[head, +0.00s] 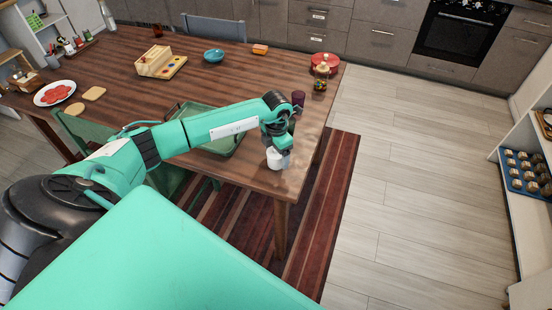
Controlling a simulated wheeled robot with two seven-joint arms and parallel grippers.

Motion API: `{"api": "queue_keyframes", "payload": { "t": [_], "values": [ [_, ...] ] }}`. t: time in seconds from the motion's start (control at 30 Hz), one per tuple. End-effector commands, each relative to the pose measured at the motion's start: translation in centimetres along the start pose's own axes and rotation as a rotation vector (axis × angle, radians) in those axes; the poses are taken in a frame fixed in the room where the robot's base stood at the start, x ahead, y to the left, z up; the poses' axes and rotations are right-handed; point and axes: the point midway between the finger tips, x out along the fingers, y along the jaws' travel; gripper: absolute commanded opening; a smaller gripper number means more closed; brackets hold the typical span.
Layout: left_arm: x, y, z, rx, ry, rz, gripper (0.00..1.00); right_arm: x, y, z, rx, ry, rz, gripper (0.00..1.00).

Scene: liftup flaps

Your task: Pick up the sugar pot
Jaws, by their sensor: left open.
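A small white pot (278,160), which looks like the sugar pot, stands near the front right corner of the wooden table (235,172). My left arm reaches across the table from the left. Its left gripper (278,147) points down right at the top of the pot and hides part of it. The gripper is open; whether its fingers touch the pot is too small to tell. My right gripper is not in view.
A dark purple cup (298,98) stands close behind my left wrist. A green tray (222,143) lies partly under my forearm. A jar (321,77) and a red round dish (326,60) are at the far right corner. The table's middle is mostly clear.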

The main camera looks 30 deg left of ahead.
Motion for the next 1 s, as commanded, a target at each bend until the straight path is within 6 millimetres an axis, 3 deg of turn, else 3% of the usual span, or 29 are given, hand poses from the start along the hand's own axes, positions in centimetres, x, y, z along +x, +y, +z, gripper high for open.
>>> {"api": "queue_keyframes", "payload": {
  "t": [0.13,0.47,0.77,1.0],
  "values": [
    [0.0,0.0,0.0,0.000,0.000,0.000,0.77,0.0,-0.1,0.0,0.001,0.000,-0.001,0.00],
    [0.0,0.0,0.0,0.000,0.000,-0.001,0.12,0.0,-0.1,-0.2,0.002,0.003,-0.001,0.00],
    [-0.3,0.0,0.1,0.000,-0.002,0.000,0.12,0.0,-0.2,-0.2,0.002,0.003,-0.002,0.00],
    [-2.6,0.1,0.1,0.001,-0.004,0.002,0.12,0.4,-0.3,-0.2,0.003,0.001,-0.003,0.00]
  ]
}}
